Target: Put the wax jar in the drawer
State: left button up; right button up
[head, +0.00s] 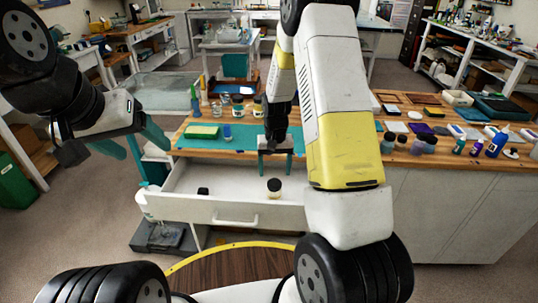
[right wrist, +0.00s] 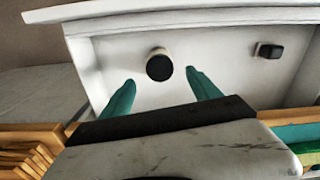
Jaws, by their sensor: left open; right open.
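A small jar (head: 274,188) with a black lid and pale body, likely the wax jar, stands upright inside the open white drawer (head: 222,212). It also shows from above in the right wrist view (right wrist: 160,65), resting on the drawer floor. My right gripper (head: 275,162) is open and empty at the bench's front edge, above the back of the drawer. In the right wrist view, the jar lies just beyond the gap between its green fingertips, apart from both. My left gripper (head: 132,146) is open and empty, left of the bench.
A small black object (right wrist: 268,50) also lies in the drawer. Bottles (head: 497,142) and pots crowd the bench's right side. Most of the drawer floor is clear.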

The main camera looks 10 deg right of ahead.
jog(key=s+r+t+y, duration=0.1)
jog(key=s+r, duration=0.2)
jog(key=r, duration=0.4)
jog(key=s+a+r+t, duration=0.1)
jog(key=s+r, duration=0.2)
jog(key=r, duration=0.5)
jog(key=s+r+t+y, duration=0.1)
jog(key=s+r, duration=0.2)
jog(key=r, duration=0.4)
jog(key=s+r+n+t, duration=0.1)
jog(key=s+r, duration=0.3)
jog(key=s, duration=0.3)
jog(key=s+a+r+n+t, duration=0.1)
jog(key=s+r, duration=0.3)
jog(key=s, duration=0.4)
jog(key=shift+r+t, duration=0.35)
jog(key=shift+t, duration=0.25)
